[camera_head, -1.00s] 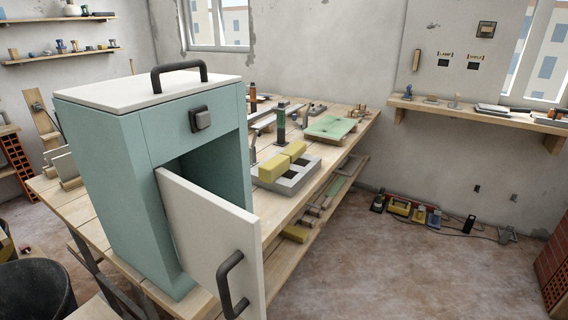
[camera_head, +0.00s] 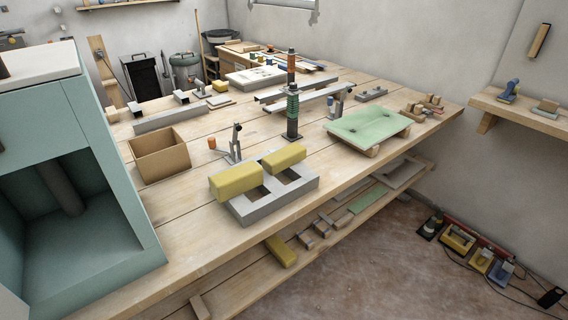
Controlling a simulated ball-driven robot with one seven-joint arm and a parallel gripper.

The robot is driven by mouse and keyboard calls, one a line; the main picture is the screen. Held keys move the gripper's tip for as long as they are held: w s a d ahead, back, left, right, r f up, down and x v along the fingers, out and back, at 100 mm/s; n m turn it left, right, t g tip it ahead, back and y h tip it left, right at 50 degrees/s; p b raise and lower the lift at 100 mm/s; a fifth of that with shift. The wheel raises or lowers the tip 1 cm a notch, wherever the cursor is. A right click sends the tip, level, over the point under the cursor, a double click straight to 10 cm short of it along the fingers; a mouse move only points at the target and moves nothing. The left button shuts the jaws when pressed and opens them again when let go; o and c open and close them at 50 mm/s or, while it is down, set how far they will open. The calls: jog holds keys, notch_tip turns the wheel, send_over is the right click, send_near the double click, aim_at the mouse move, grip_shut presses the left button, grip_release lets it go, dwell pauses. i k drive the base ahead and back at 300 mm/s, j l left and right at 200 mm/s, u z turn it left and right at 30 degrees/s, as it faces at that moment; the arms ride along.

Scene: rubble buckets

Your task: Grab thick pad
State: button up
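Two yellow pads lie on a grey block frame with two square openings (camera_head: 262,210) on the wooden workbench. The left pad (camera_head: 236,181) is nearer and looks somewhat larger and thicker. The right pad (camera_head: 284,157) rests on the frame's far edge, just behind and to the right of it. I cannot tell for certain which one is the thick pad. Another yellow block (camera_head: 281,251) lies on the lower shelf under the bench. My gripper is not in view.
A teal cabinet (camera_head: 125,200) with an open front stands at the left of the workbench (camera_head: 200,245). A cardboard box (camera_head: 160,158), a small clamp (camera_head: 235,145), a post with a green coil (camera_head: 292,105) and a green tray (camera_head: 368,125) stand around the frame. The floor at right is partly clear.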

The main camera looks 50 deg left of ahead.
aim_at(226, 185)
jog(key=i+l+u, duration=0.1)
jog(key=i, duration=0.45)
jog(key=i+l+u, duration=0.1)
jog(key=i, duration=0.4)
jog(key=i+l, duration=0.35)
jog(key=i, duration=0.15)
jog(key=j+u, duration=0.05)
